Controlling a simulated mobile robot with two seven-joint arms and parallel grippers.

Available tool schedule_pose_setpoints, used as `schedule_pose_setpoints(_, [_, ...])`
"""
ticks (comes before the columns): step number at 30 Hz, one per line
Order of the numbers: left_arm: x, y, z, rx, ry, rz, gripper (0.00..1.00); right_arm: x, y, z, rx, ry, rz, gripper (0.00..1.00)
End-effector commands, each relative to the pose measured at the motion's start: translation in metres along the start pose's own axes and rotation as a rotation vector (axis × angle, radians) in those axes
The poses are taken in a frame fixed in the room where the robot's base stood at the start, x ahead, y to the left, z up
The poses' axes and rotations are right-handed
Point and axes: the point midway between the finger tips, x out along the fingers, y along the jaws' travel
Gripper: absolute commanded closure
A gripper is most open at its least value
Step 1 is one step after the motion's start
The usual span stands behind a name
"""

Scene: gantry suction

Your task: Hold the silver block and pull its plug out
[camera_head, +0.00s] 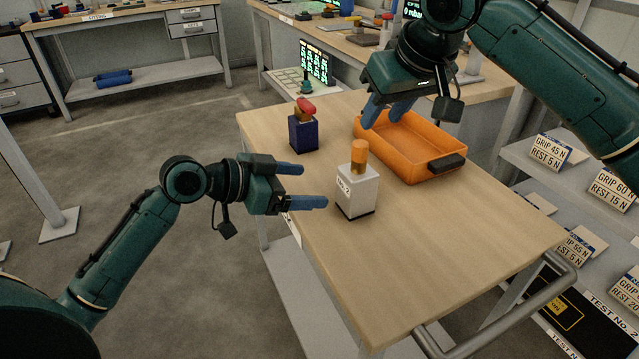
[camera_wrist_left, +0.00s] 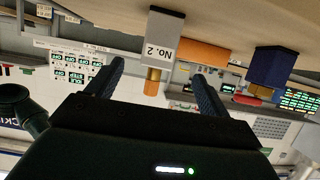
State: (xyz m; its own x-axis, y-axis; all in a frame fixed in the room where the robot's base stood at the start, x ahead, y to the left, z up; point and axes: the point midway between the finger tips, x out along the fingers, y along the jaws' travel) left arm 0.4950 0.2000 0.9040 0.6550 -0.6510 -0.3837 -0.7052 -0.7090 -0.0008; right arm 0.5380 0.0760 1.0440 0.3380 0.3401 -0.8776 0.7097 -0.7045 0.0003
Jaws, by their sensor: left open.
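The silver block (camera_head: 357,193) stands upright on the wooden table, with an orange-brown cylindrical plug (camera_head: 359,155) sticking up from its top. My left gripper (camera_head: 314,186) is open and empty just left of the block, fingers pointing at it. In the left wrist view, which is upside down, the block (camera_wrist_left: 164,38) is labelled "No. 2" and shows with its plug (camera_wrist_left: 152,82) between the two fingers in the picture, beyond their tips. My right gripper (camera_head: 385,112) hangs over the orange tray's far left part, behind the plug; its fingers look apart and empty.
The orange tray (camera_head: 432,173) with a black handle lies right of the block. A dark blue block (camera_head: 304,134) with a red-topped plug stands at the table's far left. The near part of the table (camera_head: 430,250) is clear. A shelf with label cards stands at right.

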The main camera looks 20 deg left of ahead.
Motion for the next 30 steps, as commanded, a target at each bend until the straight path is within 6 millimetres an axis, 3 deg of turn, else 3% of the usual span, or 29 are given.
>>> schedule_pose_setpoints(18, [0.106,0.001,-0.001,-0.003,0.003,0.001,0.20,0.000,0.000,0.000,0.000,0.000,0.000,0.64])
schedule_pose_setpoints(24, [0.124,0.000,0.000,-0.001,0.002,0.000,0.20,0.000,0.000,0.000,0.000,0.000,0.000,0.64])
schedule_pose_setpoints(30, [0.128,0.000,0.000,-0.001,0.002,-0.001,0.20,0.000,0.000,0.000,0.000,0.000,0.000,0.64])
